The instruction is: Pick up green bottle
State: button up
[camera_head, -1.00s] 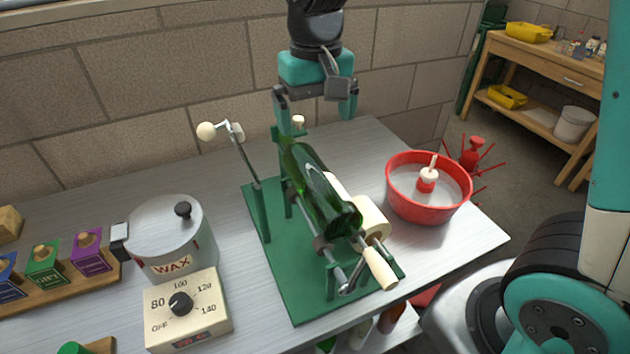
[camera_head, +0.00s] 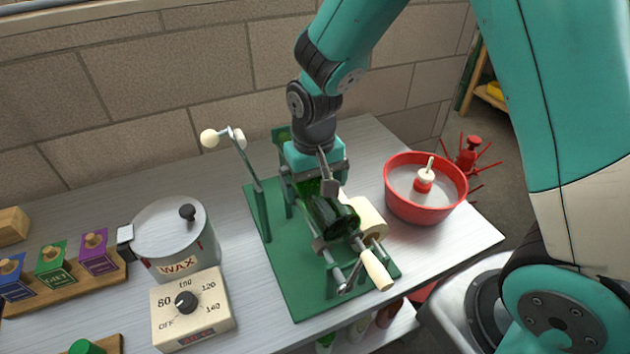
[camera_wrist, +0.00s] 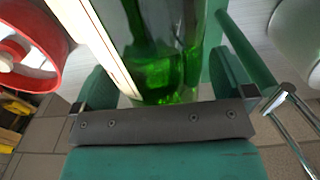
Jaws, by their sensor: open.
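The green bottle (camera_head: 328,212) lies on its side, tilted, in a green stand with rollers and a crank (camera_head: 285,272) on the metal bench. Its far part is hidden behind my gripper in the head view. My gripper (camera_head: 317,190) is over the bottle from above, with its jaws open. In the wrist view the green glass (camera_wrist: 165,60) fills the space between the two fingers (camera_wrist: 160,85), one on each side. I cannot tell whether the fingers touch it.
A wax pot (camera_head: 170,240) and a dial box (camera_head: 192,308) stand to the left. A red basin (camera_head: 425,208) stands close on the right. A lever with a pale knob (camera_head: 210,139) rises left of my gripper. Stamps (camera_head: 55,262) stand at far left.

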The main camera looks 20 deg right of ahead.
jog(key=shift+w+r, duration=0.1)
grip_shut()
dwell(0.3)
